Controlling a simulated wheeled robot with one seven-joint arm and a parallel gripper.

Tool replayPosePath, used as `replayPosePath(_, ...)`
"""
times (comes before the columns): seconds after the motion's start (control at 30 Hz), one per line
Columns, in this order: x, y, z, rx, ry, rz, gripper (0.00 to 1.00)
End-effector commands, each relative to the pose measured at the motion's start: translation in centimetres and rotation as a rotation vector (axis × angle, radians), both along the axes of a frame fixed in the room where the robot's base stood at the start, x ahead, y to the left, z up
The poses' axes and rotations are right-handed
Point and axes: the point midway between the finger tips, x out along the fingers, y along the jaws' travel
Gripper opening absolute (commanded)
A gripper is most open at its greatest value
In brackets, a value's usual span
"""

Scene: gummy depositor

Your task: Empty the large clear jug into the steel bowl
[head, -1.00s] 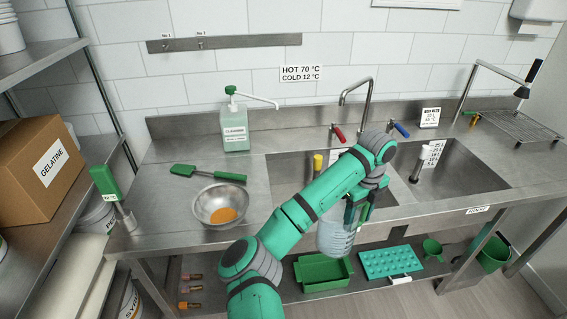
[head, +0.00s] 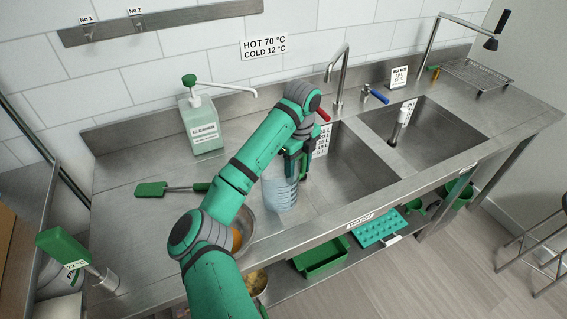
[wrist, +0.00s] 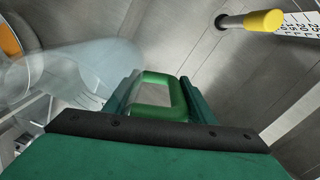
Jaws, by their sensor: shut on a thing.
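My gripper (head: 296,160) is shut on the green handle (wrist: 160,90) of the large clear jug (head: 280,194). The jug hangs near the left edge of the left sink basin, just right of the steel bowl. Its clear body also shows at the left of the wrist view (wrist: 80,72). It looks roughly upright; how much liquid is in it I cannot tell. The steel bowl (head: 249,229) sits on the counter with something orange in it, and my arm hides most of it. The orange content shows at the wrist view's left edge.
A green spatula (head: 165,188) lies left of the bowl. A cleaner pump bottle (head: 202,125) stands behind it. A green-handled tool (head: 72,255) stands at front left. The tap (head: 338,75) rises behind the sinks. A yellow-capped standpipe (wrist: 250,21) shows in the wrist view.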

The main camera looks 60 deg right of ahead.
Motion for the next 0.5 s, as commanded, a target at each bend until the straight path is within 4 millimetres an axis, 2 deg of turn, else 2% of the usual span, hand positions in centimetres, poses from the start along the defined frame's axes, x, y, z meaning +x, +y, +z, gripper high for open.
replayPosePath(0.5, 0.4, 0.9, 1.3, -0.091, 0.017, 0.004, 0.09)
